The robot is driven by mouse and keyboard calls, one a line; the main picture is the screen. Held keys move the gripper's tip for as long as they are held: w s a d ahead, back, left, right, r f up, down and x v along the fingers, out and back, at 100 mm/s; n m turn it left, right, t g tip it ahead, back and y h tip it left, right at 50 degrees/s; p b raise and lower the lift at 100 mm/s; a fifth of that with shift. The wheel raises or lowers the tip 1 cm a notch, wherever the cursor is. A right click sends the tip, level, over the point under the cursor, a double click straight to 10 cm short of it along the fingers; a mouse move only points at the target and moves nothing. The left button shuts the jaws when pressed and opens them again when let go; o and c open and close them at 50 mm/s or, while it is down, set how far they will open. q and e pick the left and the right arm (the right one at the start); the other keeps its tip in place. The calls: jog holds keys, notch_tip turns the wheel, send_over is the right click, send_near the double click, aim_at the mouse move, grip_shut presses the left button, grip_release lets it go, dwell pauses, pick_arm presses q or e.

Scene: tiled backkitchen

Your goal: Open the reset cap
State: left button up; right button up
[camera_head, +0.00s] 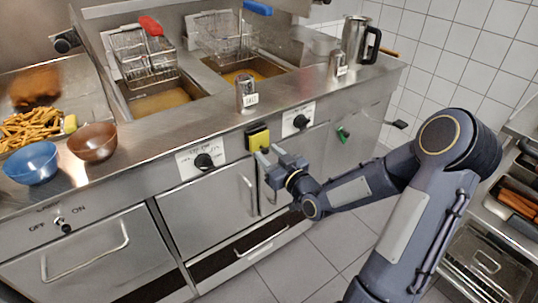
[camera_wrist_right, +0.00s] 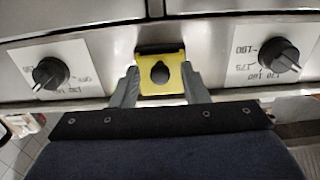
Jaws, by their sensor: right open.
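The reset cap unit is a yellow square piece with a black edge (camera_head: 257,138) on the fryer's front panel, between two dials. In the right wrist view the yellow piece (camera_wrist_right: 148,87) shows a round black knob in its middle and a black strip along its upper edge. I cannot tell for sure whether the cap is open. My right gripper (camera_head: 266,160) is open just in front of and below it. In the wrist view its fingers (camera_wrist_right: 160,78) stand on either side of the yellow piece. Contact is unclear. My left gripper is not in view.
Black dials (camera_head: 204,161) and (camera_head: 301,121) flank the unit. A blue bowl (camera_head: 31,163), a brown bowl (camera_head: 92,142) and a shaker (camera_head: 246,95) stand on the counter edge. Cabinet door handles (camera_head: 248,194) stick out below. A rack (camera_head: 490,262) stands at the right.

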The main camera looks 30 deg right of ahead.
jog(key=shift+w, duration=0.2)
grip_shut()
dwell(0.3)
